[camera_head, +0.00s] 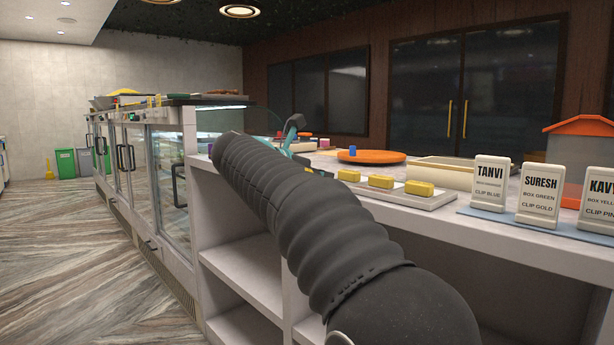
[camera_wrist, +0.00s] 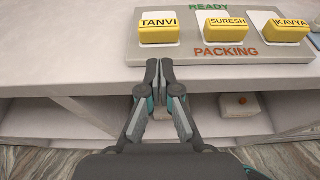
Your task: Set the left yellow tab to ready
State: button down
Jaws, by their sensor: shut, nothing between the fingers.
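A grey board (camera_wrist: 200,53) on the counter carries the words READY along its far edge and PACKING along its near edge. Three yellow tabs sit on white plates on it: the left tab TANVI (camera_wrist: 158,34), SURESH (camera_wrist: 228,30) and KAVYA (camera_wrist: 286,31). The left tab sits between the two words, with bare white plate showing beyond it. The tabs also show in the head view, the nearest at the right (camera_head: 419,188). My gripper (camera_wrist: 160,66) is shut and empty, its tips just on the near side of the TANVI tab, apparently apart from it. In the head view my arm hides most of it.
Name cards for TANVI (camera_head: 490,183), SURESH (camera_head: 540,195) and KAVYA stand at the right of the counter. A cream tray (camera_head: 458,170) and an orange disc (camera_head: 370,156) lie behind the board. Open shelves (camera_head: 240,270) lie below the counter edge.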

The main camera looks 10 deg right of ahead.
aim_at(346, 177)
jog(key=shift+w+d, duration=0.7)
jog(key=shift+d, duration=0.25)
jog(key=shift+w+d, duration=0.65)
jog(key=shift+d, duration=0.3)
